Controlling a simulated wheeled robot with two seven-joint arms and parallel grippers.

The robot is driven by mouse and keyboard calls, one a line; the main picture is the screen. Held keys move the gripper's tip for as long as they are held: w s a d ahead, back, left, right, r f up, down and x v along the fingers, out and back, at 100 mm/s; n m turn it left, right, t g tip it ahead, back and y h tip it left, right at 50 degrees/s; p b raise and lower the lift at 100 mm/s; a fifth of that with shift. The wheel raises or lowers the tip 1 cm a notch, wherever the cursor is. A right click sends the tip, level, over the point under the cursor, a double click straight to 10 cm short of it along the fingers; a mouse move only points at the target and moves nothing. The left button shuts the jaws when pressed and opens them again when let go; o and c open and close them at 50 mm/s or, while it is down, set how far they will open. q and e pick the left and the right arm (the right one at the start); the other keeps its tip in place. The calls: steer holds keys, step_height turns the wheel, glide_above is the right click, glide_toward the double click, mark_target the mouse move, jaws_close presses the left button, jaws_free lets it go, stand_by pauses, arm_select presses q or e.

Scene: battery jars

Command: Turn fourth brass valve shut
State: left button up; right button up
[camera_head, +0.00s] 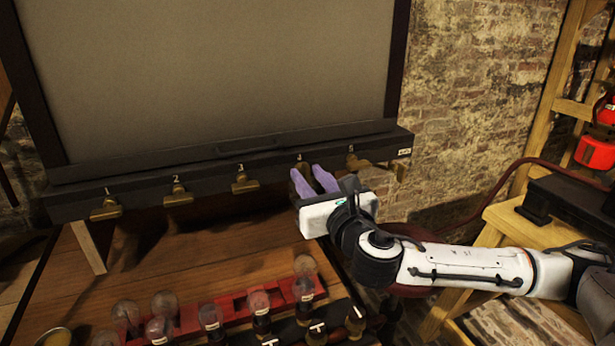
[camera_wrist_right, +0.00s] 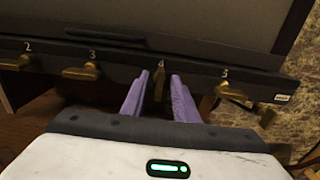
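The fourth brass valve (camera_head: 301,184) sits under the label 4 on the dark rail. It also shows in the right wrist view (camera_wrist_right: 159,84), where its handle runs up and down, while the handles of its neighbours lie sideways. My right gripper (camera_head: 309,173) has its two purple fingers on either side of this handle. In the right wrist view the gripper (camera_wrist_right: 160,76) is open, with a narrow gap between each finger and the handle. The fingers partly hide the valve in the head view. My left gripper is not in view.
The third valve (camera_head: 244,185) and fifth valve (camera_head: 357,161) flank the fourth closely. The first valve (camera_head: 106,210) and second valve (camera_head: 178,198) are further left. Several glass jars stand in and around a red rack (camera_head: 190,318) on the wooden table below.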

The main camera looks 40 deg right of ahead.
steer(key=c, duration=0.6)
jaws_close()
steer(key=shift+m, duration=0.4)
steer(key=m, duration=1.7)
steer(key=shift+d+f, duration=0.25)
